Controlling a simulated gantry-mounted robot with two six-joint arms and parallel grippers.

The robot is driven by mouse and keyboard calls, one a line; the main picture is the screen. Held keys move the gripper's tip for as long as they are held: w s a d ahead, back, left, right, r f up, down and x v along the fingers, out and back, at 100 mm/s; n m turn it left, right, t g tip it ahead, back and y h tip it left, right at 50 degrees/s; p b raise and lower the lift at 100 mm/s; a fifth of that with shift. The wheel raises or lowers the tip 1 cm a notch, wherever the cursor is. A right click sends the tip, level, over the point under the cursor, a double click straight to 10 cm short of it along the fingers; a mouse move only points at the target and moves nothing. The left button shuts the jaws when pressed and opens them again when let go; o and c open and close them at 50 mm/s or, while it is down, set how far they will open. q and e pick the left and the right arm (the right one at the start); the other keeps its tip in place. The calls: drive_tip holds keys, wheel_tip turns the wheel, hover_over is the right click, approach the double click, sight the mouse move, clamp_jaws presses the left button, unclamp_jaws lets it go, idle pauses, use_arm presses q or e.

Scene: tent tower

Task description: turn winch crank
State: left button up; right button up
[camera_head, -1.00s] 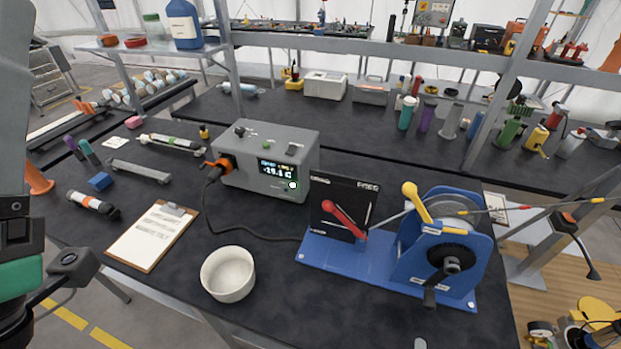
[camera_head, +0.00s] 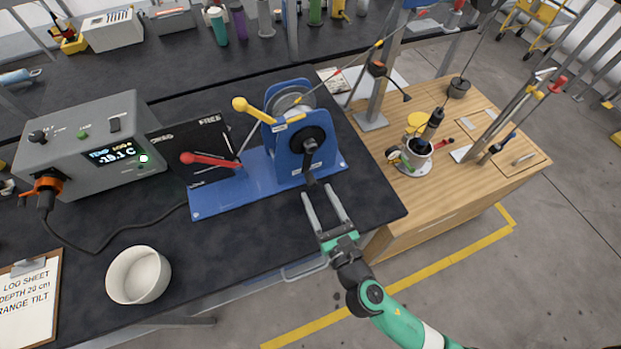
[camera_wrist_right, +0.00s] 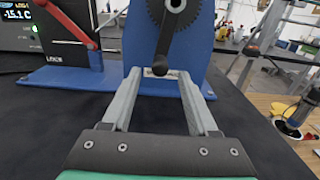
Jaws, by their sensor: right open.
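The winch (camera_head: 283,160) has a blue base and blue side plates on the dark bench, with a drum of line between the plates. Its black crank (camera_head: 310,165) hangs down from a dark hub on the near plate. My right gripper (camera_head: 321,190) is open and empty, pointing at the crank from the front. In the right wrist view the crank (camera_wrist_right: 164,42) hangs down, its rounded end appearing between the fingertips of my right gripper (camera_wrist_right: 160,73). I cannot tell whether they touch. A yellow-knobbed lever (camera_head: 252,110) and a red lever (camera_head: 209,159) are left of the crank. My left gripper is out of view.
A grey meter box (camera_head: 95,145) with a cable stands left of the winch. A white bowl (camera_head: 138,275) and a clipboard (camera_head: 30,300) are at the front left. A wooden cabinet (camera_head: 455,190) holding tools stands right of the bench. Bare bench lies in front of the winch.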

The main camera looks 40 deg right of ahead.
sight(314, 187)
drive_tip(key=x, duration=0.5)
drive_tip(key=shift+w+d, duration=0.1)
drive_tip(key=shift+w, duration=0.1)
clamp_jaws()
idle(1.1)
